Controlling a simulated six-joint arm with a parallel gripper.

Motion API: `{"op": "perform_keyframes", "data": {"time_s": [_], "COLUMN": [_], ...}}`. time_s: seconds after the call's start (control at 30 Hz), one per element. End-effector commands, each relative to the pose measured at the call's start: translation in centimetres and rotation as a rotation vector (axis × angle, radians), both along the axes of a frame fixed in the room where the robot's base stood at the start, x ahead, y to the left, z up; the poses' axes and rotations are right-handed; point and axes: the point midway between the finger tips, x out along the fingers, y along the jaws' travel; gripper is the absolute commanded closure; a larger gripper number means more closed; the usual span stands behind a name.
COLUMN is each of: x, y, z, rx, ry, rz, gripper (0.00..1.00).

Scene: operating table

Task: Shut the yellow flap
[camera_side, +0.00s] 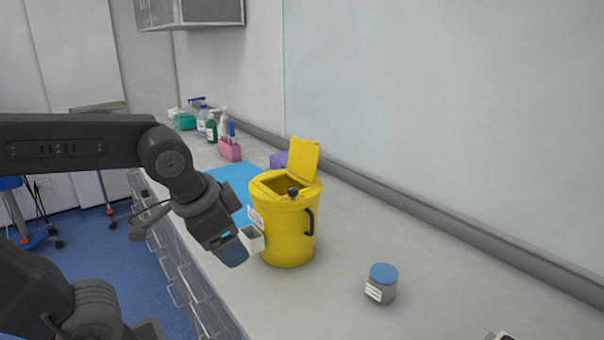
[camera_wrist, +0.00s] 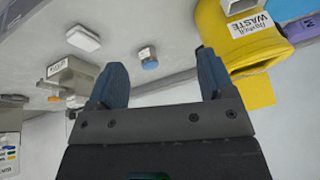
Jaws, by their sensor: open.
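The yellow flap (camera_side: 303,159) stands raised at the back of the yellow waste bin (camera_side: 288,235), and the bin's top opening shows. The bin stands upright on the counter, with a dark handle on its side. My gripper (camera_side: 238,250) is in front and to the left of the bin, below its rim, pointing down. In the wrist view my gripper (camera_wrist: 155,85) is open with nothing between its blue fingers. The bin (camera_wrist: 240,50) shows there at the upper right with its waste label, close beside the right finger.
A jar with a blue lid (camera_side: 381,283) stands right of the bin on the counter (camera_side: 330,300). A blue mat (camera_side: 234,180), a pink box (camera_side: 230,150) and several bottles lie behind. A wall runs along the counter's back.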

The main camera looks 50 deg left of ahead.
Motion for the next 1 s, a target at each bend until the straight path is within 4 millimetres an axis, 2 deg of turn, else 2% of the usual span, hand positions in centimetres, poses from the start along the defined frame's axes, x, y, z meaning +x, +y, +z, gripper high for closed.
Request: {"op": "perform_keyframes", "data": {"time_s": [0.03, 0.2, 0.37, 0.5, 0.67, 0.8, 1.0], "x": [1.2, 5.9, 11.2, 16.1, 21.6, 25.6, 28.6], "y": [0.4, 2.6, 4.3, 5.0, 4.5, 3.0, 0.7], "z": [0.5, 2.3, 3.8, 4.8, 5.4, 5.4, 4.9], "rx": [0.081, 0.410, 0.702, 0.934, 1.162, 1.313, 1.417], "ry": [0.049, 0.252, 0.475, 0.694, 0.972, 1.223, 1.484], "rz": [-0.077, -0.368, -0.607, -0.773, -0.903, -0.957, -0.953], "gripper": [0.30, 0.46, 0.47, 0.47, 0.47, 0.47, 0.47]}}
